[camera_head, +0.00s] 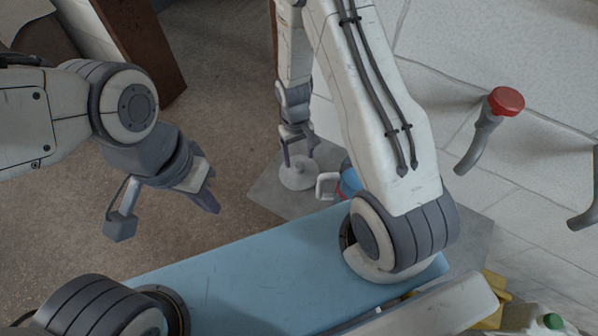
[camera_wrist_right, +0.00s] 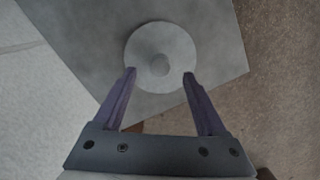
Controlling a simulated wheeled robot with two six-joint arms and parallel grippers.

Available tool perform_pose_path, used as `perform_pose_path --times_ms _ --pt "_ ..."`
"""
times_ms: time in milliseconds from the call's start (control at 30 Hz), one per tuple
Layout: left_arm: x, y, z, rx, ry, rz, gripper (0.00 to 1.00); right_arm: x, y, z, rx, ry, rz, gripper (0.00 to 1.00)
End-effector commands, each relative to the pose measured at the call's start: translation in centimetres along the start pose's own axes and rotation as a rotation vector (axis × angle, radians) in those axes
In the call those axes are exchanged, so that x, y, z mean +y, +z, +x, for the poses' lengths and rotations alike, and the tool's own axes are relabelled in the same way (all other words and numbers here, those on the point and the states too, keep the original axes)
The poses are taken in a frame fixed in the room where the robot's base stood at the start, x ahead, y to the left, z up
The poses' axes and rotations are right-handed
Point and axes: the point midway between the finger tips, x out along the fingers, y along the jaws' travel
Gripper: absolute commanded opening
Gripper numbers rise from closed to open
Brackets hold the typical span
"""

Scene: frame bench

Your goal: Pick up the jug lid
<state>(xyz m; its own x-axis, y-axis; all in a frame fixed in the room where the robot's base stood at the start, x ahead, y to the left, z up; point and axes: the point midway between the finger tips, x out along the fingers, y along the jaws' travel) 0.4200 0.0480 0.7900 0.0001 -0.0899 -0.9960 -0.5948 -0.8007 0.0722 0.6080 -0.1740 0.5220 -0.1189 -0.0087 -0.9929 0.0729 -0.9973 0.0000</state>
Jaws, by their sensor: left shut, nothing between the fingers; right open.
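The jug lid (camera_head: 297,177) is a pale grey disc with a round knob, lying flat on a grey slab (camera_head: 265,190). In the right wrist view the lid (camera_wrist_right: 160,40) lies just beyond the fingertips, with its knob centred between them. My right gripper (camera_head: 298,150) is open and empty above the lid; its fingers also show in the right wrist view (camera_wrist_right: 160,73). A blue jug (camera_head: 350,182) with a white handle stands beside the lid, partly hidden by my right arm. My left gripper (camera_head: 206,198) is shut and empty, well left of the lid.
A red knob on a grey bent pipe (camera_head: 507,101) stands out at the right. A brown post (camera_head: 142,45) is at the top left. A green-capped item (camera_head: 553,321) and yellow things (camera_head: 494,288) sit at the bottom right. Open brown floor lies left of the slab.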

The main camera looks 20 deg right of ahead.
Motion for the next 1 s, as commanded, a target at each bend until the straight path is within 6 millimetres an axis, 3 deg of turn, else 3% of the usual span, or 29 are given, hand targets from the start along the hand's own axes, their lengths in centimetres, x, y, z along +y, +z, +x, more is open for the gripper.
perform_pose_path --times_ms 300,567,700,767,1000 --pt "-0.1 0.1 1.7 0.000 0.000 0.000 0.00 -0.1 0.3 4.5 -0.003 0.000 -0.001 0.75" --pt "-0.1 0.1 1.6 0.000 0.000 0.000 0.00 -0.1 0.2 4.8 -0.001 0.000 -0.001 0.75" --pt "-0.1 0.1 1.6 0.000 0.000 0.000 0.00 -0.1 0.2 4.8 -0.001 0.000 -0.001 0.21" --pt "-0.1 0.1 1.6 0.000 0.000 0.000 0.00 -0.1 0.2 4.8 -0.001 0.000 -0.001 0.00" --pt "-0.1 0.1 1.6 0.000 0.000 0.000 0.00 -0.1 0.2 4.7 -0.001 0.000 -0.001 0.00"
